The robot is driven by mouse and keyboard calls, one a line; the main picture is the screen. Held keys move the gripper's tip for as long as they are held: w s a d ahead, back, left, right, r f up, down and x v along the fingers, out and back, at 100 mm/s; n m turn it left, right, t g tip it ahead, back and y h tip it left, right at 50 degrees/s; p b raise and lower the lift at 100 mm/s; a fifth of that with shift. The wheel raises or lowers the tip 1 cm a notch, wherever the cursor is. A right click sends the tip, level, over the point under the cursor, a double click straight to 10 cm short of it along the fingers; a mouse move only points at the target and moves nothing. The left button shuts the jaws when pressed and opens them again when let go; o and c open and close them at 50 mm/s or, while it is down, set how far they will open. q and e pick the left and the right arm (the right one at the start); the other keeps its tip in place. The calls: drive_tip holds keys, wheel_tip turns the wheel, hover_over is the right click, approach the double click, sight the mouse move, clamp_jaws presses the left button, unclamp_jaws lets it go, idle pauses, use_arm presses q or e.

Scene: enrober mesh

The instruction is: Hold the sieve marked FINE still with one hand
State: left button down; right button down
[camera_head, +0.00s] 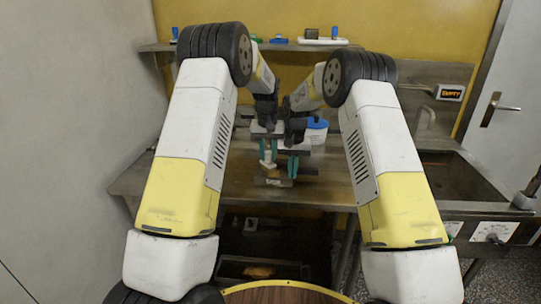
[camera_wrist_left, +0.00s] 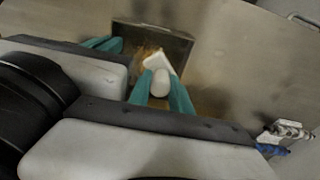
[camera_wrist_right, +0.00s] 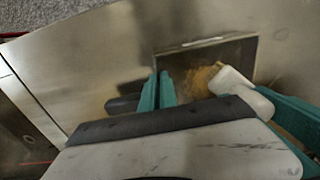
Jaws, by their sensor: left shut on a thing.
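A shallow square sieve with a dark metal rim lies on the steel table (camera_head: 225,185). It shows in the left wrist view (camera_wrist_left: 178,38) and in the right wrist view (camera_wrist_right: 205,44), with orange-brown crumbs inside. A small pale label (camera_head: 273,182) shows on its near side; its word is too small to read. My left gripper (camera_wrist_left: 160,92) is shut on a white block-like tool (camera_wrist_left: 158,80), with its wider end over the crumbs. My right gripper (camera_wrist_right: 158,90) has its teal fingers close together beside the sieve, near a dark handle (camera_wrist_right: 122,103). Whether they grip it is unclear.
A white tub with a blue lid (camera_head: 315,130) stands behind the grippers. A back shelf (camera_head: 300,46) holds small blue and green items. A sink (camera_head: 450,175) is at the right, below a sign reading EMPTY (camera_head: 451,93). The table left of the sieve is bare.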

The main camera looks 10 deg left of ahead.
use_arm(q)
drive_tip(key=shift+w+a+r, duration=0.15)
drive_tip(key=shift+a+r, duration=0.25)
drive_tip(key=shift+a, duration=0.1)
drive_tip(key=shift+w+a, duration=0.15)
drive_tip(key=shift+w, duration=0.55)
drive_tip(key=shift+d, duration=4.05)
drive_tip(key=a, duration=0.2)
drive_tip(key=a+r, duration=0.1)
drive_tip(key=a, duration=0.4)
drive_tip(key=shift+r, duration=0.15)
drive_tip(key=shift+a, duration=0.55)
drive_tip(key=shift+a+r, duration=0.1)
drive_tip(key=shift+r, duration=2.7)
